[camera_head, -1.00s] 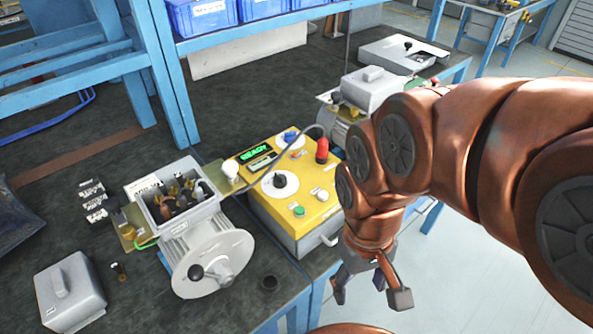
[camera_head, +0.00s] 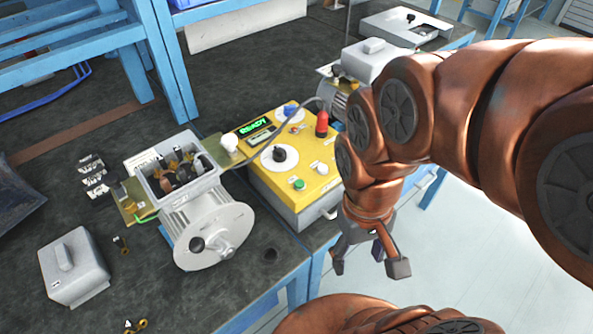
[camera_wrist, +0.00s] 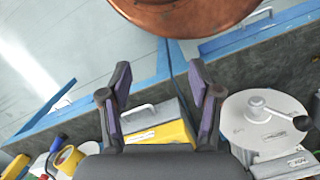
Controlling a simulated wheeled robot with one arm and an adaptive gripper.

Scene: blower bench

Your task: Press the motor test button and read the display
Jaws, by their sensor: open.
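A yellow motor test box (camera_head: 320,181) with grey sides stands at the bench's front edge in the head view. Its small display (camera_head: 253,127) shows green letters that read "READY". A green button (camera_head: 299,185) sits on its front part, with a black knob (camera_head: 279,154) on a white dial and a red part (camera_head: 321,124) behind. My gripper (camera_head: 371,268) hangs open and empty to the right of the box, beyond the bench edge. In the wrist view my open gripper (camera_wrist: 160,100) has part of the yellow box (camera_wrist: 163,134) between and below its fingers; the display does not show there.
An opened grey motor (camera_head: 213,235) with exposed wiring stands left of the box. A grey cover (camera_head: 73,267) lies at the front left. Another motor (camera_head: 370,62) stands behind the box. Blue shelf posts (camera_head: 171,62) rise at the back. Floor is clear at right.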

